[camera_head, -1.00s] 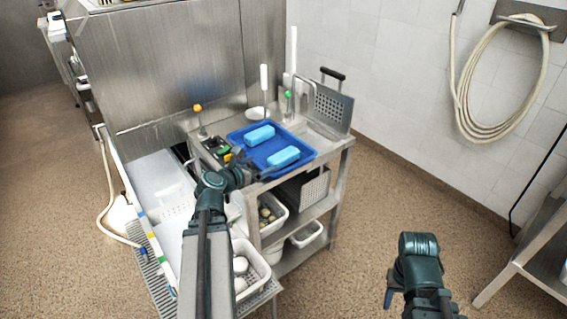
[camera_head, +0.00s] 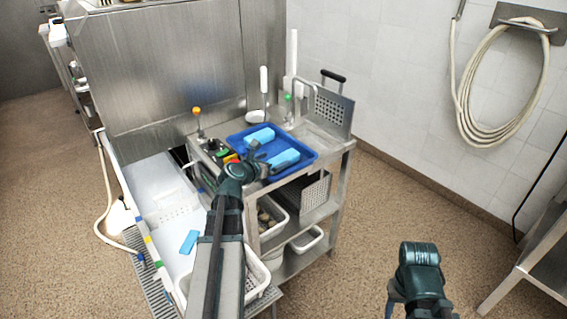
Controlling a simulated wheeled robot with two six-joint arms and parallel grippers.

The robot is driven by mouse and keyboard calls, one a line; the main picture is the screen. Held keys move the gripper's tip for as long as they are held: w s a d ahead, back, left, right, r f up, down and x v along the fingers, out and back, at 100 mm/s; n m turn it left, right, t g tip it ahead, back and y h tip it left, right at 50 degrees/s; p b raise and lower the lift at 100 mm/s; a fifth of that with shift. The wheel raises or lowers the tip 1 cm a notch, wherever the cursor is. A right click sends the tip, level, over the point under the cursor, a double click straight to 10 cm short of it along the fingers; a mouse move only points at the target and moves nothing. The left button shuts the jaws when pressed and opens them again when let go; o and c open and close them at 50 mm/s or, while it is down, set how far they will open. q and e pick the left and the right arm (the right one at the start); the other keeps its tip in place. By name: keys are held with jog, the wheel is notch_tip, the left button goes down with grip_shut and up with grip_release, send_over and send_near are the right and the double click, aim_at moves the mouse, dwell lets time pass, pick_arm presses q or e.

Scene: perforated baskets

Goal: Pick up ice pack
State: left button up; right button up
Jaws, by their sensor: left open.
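Two light-blue ice packs lie in a blue tray (camera_head: 240,138) on top of the steel cart. The far ice pack (camera_head: 261,134) lies nearer the back of the tray, and the near ice pack (camera_head: 286,158) lies toward its front right. My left gripper (camera_head: 265,158) is open and over the tray, at the left end of the near ice pack, partly covering that end. Contact with the pack cannot be made out. My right gripper (camera_head: 391,305) hangs low at the right, away from the cart, its fingers mostly hidden.
White baskets (camera_head: 306,240) sit on lower shelves. A light-blue block (camera_head: 188,242) lies in the white basin (camera_head: 165,195). Floor right of the cart is open.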

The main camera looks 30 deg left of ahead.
aim_at(282, 157)
pick_arm(q)
jog(key=b+x, duration=0.1)
jog(key=x, duration=0.3)
jog(key=shift+w+d+f+b, duration=0.15)
jog(key=shift+f+b, duration=0.05)
jog(key=shift+b, duration=0.15)
jog(key=shift+w+f, duration=0.1)
jog(key=shift+w, duration=0.3)
jog(key=shift+c, duration=0.3)
grip_shut()
